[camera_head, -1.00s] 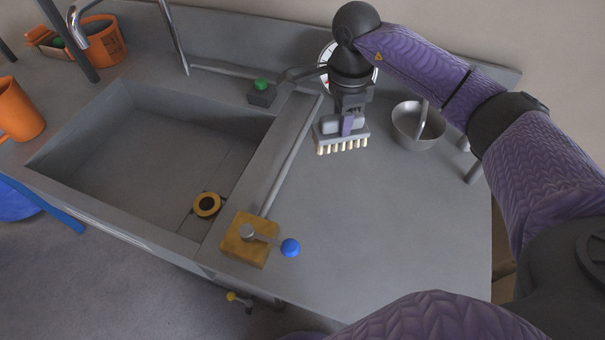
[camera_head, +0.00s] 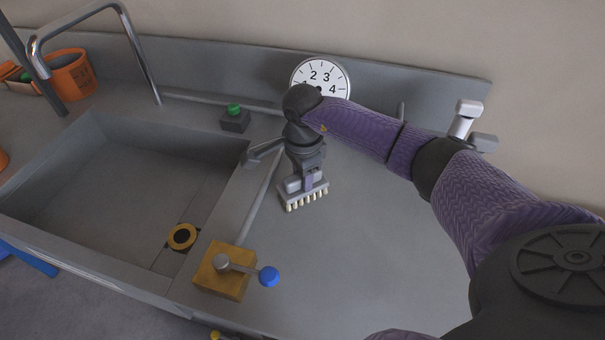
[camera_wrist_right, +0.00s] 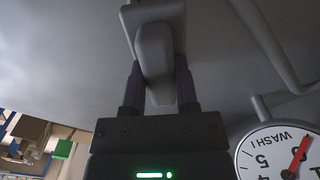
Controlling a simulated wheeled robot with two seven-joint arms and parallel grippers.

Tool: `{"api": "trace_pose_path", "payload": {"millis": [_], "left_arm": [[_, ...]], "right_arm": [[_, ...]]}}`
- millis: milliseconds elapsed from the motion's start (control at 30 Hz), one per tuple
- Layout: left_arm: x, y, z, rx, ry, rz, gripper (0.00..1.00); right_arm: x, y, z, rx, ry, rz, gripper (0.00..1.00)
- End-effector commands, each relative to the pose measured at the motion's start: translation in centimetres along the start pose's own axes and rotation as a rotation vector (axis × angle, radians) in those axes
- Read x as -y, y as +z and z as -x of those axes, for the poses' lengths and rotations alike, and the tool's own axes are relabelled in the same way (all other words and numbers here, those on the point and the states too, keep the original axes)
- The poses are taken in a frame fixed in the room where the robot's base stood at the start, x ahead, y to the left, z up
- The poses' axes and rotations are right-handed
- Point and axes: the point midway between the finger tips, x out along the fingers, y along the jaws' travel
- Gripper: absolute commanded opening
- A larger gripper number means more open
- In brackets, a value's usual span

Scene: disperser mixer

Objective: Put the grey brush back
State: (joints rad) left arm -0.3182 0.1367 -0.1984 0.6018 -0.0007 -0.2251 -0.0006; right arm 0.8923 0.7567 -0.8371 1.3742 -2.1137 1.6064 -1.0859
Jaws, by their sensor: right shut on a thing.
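The grey brush (camera_head: 303,193) is in my right gripper (camera_head: 309,177), with its row of pale bristles pointing down over the grey counter to the right of the sink. I cannot tell whether the bristles touch the counter. In the right wrist view the two fingers (camera_wrist_right: 159,88) are closed on both sides of the brush's grey grip (camera_wrist_right: 154,50). My left gripper is not in view.
The sink (camera_head: 100,180) is at left. A yellow block (camera_head: 224,272) with a blue-knobbed lever stands in front of the brush. A green button (camera_head: 235,112), a numbered dial (camera_head: 321,75) and a pale fixture (camera_head: 463,118) stand behind. The front counter (camera_head: 350,265) is clear.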

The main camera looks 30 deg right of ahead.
Motion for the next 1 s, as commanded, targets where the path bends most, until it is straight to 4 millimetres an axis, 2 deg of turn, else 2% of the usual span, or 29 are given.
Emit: {"api": "trace_pose_path", "payload": {"millis": [33, 167, 467, 567, 800, 900, 1000], "left_arm": [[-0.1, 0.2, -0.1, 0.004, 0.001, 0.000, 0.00], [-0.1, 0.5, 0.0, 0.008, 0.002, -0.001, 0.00], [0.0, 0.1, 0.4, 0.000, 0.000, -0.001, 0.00], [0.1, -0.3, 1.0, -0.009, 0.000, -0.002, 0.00], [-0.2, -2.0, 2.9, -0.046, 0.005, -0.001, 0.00], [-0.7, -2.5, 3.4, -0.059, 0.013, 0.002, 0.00], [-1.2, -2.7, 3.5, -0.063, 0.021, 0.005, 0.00]], "right_arm": [[0.0, 0.0, -0.1, 0.000, 0.000, 0.000, 0.44], [0.0, 0.0, -0.1, 0.000, 0.000, 0.000, 0.72], [0.0, 0.0, 0.5, 0.000, 0.000, -0.001, 0.73], [0.1, 0.0, 2.5, 0.000, -0.005, 0.000, 0.73], [0.1, 0.0, 9.4, 0.000, -0.006, -0.001, 0.73], [0.1, 0.0, 11.2, 0.000, -0.004, -0.001, 0.73], [0.0, 0.0, 12.1, 0.000, -0.001, 0.000, 0.73]]}}
